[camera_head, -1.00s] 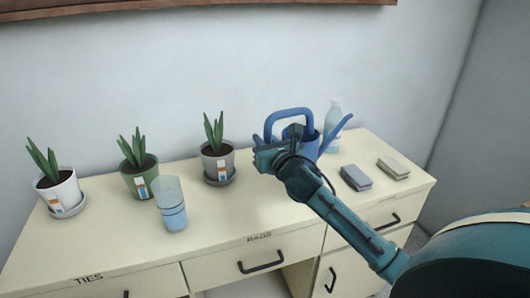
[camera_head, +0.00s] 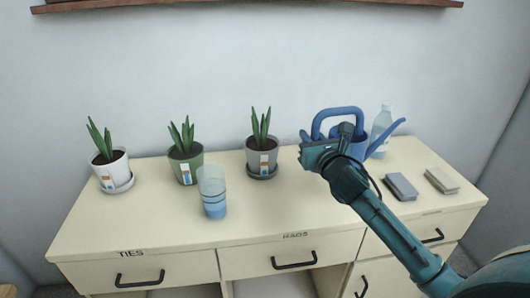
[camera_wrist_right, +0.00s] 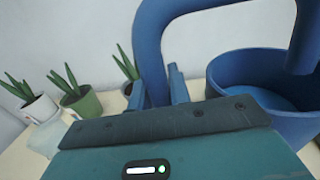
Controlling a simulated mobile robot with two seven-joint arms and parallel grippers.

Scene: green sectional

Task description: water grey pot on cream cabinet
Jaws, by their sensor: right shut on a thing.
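The grey pot (camera_head: 257,160) with a green plant stands upright on a saucer on the cream cabinet (camera_head: 290,216), left of the blue watering can. The can (camera_head: 357,148) has a tall looped handle and a spout pointing right. My right gripper (camera_head: 312,153) is at the can's left side. In the right wrist view, its fingers (camera_wrist_right: 158,92) are shut on the handle of the can (camera_wrist_right: 265,95). In the head view the arm hides part of the can's body, and whether its base touches the cabinet cannot be told. My left gripper is not in view.
A white pot (camera_head: 110,170) and a green pot (camera_head: 185,168) with plants stand at the left. A blue-banded cup (camera_head: 212,190) is in front. A clear bottle (camera_head: 381,130) stands behind the spout. Two small boxes, one dark grey (camera_head: 400,187), one lighter (camera_head: 441,181), lie at the right.

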